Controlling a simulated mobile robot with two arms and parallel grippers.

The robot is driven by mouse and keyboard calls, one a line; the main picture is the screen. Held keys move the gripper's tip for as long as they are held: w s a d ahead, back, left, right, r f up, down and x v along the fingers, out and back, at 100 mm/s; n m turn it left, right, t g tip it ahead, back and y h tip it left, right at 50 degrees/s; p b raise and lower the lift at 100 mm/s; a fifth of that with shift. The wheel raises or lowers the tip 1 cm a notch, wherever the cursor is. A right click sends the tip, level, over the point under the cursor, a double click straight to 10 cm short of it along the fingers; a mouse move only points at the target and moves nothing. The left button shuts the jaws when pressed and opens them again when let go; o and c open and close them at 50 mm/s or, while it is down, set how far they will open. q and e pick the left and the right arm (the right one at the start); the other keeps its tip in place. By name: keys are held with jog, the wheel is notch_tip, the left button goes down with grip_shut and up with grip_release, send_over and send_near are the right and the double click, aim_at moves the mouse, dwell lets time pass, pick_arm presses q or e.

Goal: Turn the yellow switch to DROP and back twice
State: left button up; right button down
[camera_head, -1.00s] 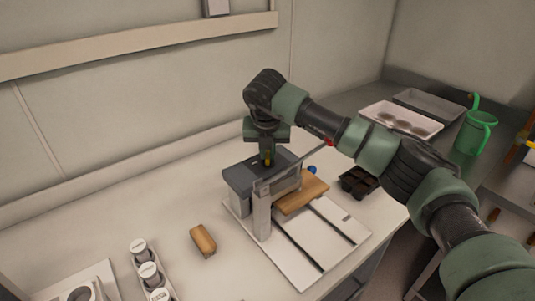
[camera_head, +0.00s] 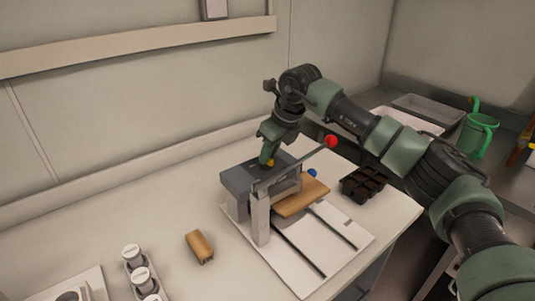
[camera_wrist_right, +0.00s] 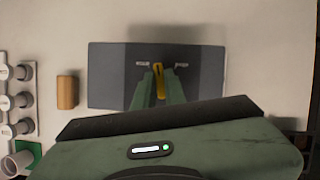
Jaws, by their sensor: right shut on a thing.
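The yellow switch (camera_wrist_right: 159,82) sits on top of a dark grey box between two small labels too small to read. It shows only as a bit of yellow (camera_head: 270,162) in the head view. My right gripper (camera_wrist_right: 159,88) is shut on the switch, one finger on each side of it. In the head view the right gripper (camera_head: 267,158) comes down onto the grey box (camera_head: 236,181) at a tilt. The switch lies nearly in line with the fingers in the wrist view. My left gripper is not in view.
The box belongs to a machine with a red-knobbed lever (camera_head: 331,141), a wooden block (camera_head: 302,197) and a white base plate (camera_head: 318,246). A loose wooden block (camera_head: 199,245) lies left of it. A black cell tray (camera_head: 363,184) stands right. White-capped jars (camera_head: 141,278) stand front left.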

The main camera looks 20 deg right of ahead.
jog(key=n, duration=0.1)
jog(key=n+y+p, duration=0.1)
jog(key=n, duration=0.1)
jog(key=shift+w+d+r+n+g, duration=0.1)
jog(key=shift+r+n+g, duration=0.05)
jog(key=shift+n+g, duration=0.2)
jog(key=shift+n+g+y+p, duration=0.4)
jog(key=shift+n+g+p, duration=0.25)
jog(key=shift+n, duration=0.8)
jog(key=c, duration=1.5)
grip_release()
jog(key=shift+d, duration=0.1)
jog(key=b+v, duration=0.1)
jog(key=v, duration=0.6)
jog(key=shift+d+r, duration=0.1)
jog(key=shift+r, duration=0.15)
